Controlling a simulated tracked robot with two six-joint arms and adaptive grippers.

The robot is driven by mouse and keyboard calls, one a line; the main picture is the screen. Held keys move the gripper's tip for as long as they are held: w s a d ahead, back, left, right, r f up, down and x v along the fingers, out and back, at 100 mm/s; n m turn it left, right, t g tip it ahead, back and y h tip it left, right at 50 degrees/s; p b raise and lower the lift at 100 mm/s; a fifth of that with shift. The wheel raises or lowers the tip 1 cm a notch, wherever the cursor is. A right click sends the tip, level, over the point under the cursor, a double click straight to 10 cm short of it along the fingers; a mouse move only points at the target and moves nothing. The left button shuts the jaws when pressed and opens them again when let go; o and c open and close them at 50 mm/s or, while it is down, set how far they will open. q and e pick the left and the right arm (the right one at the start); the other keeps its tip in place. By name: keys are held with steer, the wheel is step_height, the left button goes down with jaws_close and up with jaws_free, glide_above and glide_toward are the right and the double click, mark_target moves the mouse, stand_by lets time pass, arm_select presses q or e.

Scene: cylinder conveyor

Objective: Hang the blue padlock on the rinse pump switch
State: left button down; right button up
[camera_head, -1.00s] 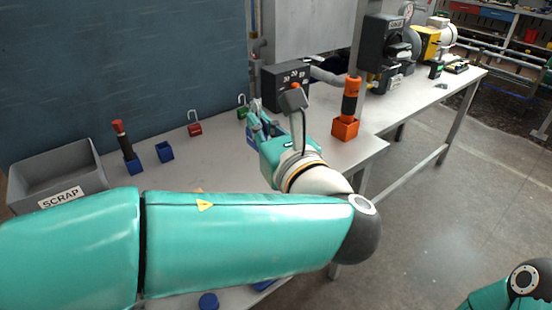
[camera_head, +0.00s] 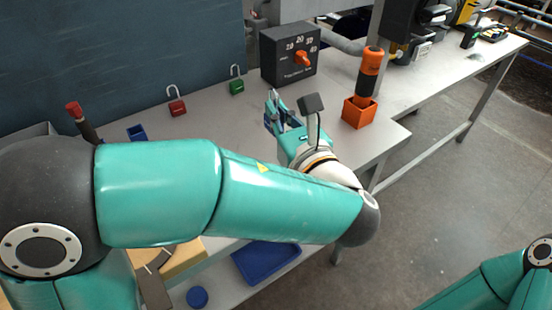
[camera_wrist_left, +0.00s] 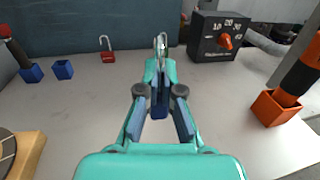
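My left gripper (camera_head: 272,112) is shut on the blue padlock (camera_wrist_left: 159,101), whose dark blue body sits between the fingers. Its metal shackle (camera_wrist_left: 162,44) points up and away past the fingertips in the left wrist view. The gripper is held over the grey bench, in front of a black box (camera_head: 291,54) with an orange knob and a numbered scale, and apart from it.
A green padlock (camera_head: 237,82) and a red padlock (camera_head: 176,103) stand on the bench (camera_head: 215,121) near the blue wall. An orange block (camera_head: 360,112) holds an orange-and-black tool (camera_head: 369,73) right of the gripper. A blue tray (camera_head: 266,261) lies below my arm.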

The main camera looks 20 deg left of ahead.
arm_select(q)
step_height(320, 180, down, 11)
steer(key=shift+r+b, duration=0.1)
steer(key=shift+b, duration=0.9)
arm_select(e)
step_height(320, 180, down, 2)
steer(key=shift+f, duration=0.25)
arm_select(q)
steer(key=c, duration=1.3)
jaws_free()
steer(key=shift+s, duration=0.1)
